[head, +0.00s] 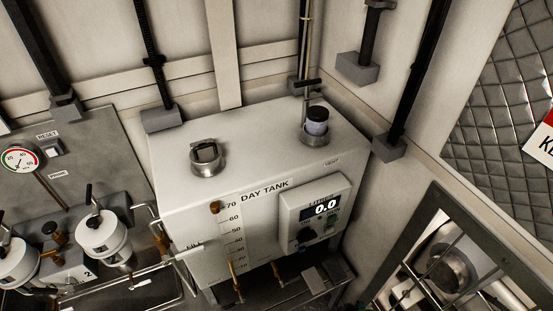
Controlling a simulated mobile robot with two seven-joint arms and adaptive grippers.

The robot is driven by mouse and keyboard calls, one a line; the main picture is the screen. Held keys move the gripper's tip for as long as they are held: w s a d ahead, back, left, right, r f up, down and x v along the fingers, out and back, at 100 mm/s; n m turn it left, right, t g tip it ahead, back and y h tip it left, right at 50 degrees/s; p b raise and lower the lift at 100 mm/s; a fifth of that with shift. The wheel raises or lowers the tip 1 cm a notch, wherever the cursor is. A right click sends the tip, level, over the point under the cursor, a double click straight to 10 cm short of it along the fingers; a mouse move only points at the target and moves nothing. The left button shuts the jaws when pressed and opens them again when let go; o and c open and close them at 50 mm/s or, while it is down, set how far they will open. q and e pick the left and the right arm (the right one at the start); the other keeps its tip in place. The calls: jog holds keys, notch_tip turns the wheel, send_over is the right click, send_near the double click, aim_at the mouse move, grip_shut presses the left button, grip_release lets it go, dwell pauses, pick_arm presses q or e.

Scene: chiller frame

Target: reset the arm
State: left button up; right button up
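Neither of my grippers shows in the head view, and no part of my arms can be made out. The view looks down on a white day tank (180,225) with a level scale on its front. Its display box (314,212) reads 0.0.
A round metal filler neck (207,158) and a vent fitting (316,127) stand up from the tank top. Left are a gauge (20,159), a reset switch (51,147) and white filter housings (103,239) with pipes. A metal-framed opening (440,260) lies at lower right. Dark struts line the walls.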

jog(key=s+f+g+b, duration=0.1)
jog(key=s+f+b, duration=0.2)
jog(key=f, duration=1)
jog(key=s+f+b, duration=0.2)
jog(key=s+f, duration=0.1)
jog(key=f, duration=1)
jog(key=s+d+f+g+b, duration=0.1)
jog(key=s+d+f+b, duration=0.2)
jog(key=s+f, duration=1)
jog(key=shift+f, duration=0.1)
